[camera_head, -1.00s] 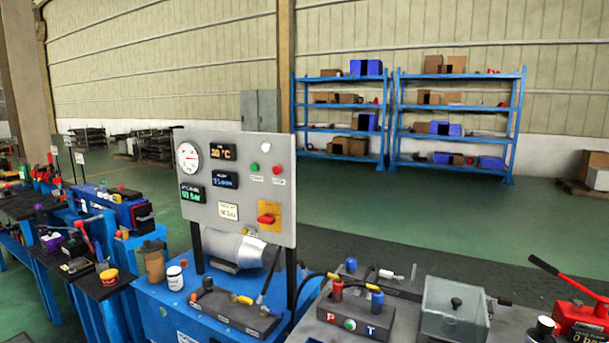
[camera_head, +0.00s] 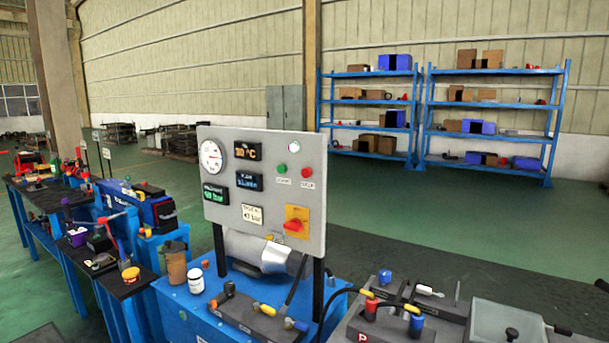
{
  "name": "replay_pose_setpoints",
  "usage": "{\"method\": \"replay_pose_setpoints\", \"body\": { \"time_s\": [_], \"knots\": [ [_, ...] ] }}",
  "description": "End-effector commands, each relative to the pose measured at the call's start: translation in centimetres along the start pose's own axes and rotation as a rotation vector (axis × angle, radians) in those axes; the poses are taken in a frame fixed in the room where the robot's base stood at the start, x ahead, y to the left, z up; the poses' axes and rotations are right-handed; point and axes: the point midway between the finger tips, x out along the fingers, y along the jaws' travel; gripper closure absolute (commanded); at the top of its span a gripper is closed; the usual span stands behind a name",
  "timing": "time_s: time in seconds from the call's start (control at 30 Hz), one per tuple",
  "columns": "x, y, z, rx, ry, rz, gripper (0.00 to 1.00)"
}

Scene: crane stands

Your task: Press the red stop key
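The red stop key (camera_head: 307,172) is a small round button at the upper right of an upright grey control panel (camera_head: 262,212). A small label sits under it. A green button (camera_head: 282,169) is just left of it, and a white round lamp (camera_head: 295,146) is above the two. A red rotary switch on a yellow plate (camera_head: 297,222) is lower on the same panel. A gauge and several lit displays fill the panel's left and middle. My gripper is not in view.
The panel stands on black posts over a blue bench (camera_head: 180,310) with a motor, jars and hose blocks. A grey bench with a clear box (camera_head: 500,322) is at the lower right. Blue shelves (camera_head: 490,130) stand far behind. Green floor (camera_head: 400,205) is open between.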

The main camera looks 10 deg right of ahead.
Motion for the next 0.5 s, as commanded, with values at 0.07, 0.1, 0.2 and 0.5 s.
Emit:
{"method": "replay_pose_setpoints", "body": {
  "time_s": [0.07, 0.1, 0.2, 0.5],
  "knots": [
    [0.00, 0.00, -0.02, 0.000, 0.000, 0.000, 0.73],
    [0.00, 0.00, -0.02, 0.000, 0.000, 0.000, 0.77],
    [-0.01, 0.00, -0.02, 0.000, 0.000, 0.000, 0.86],
    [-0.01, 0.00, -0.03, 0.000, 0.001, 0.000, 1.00]
  ]
}}
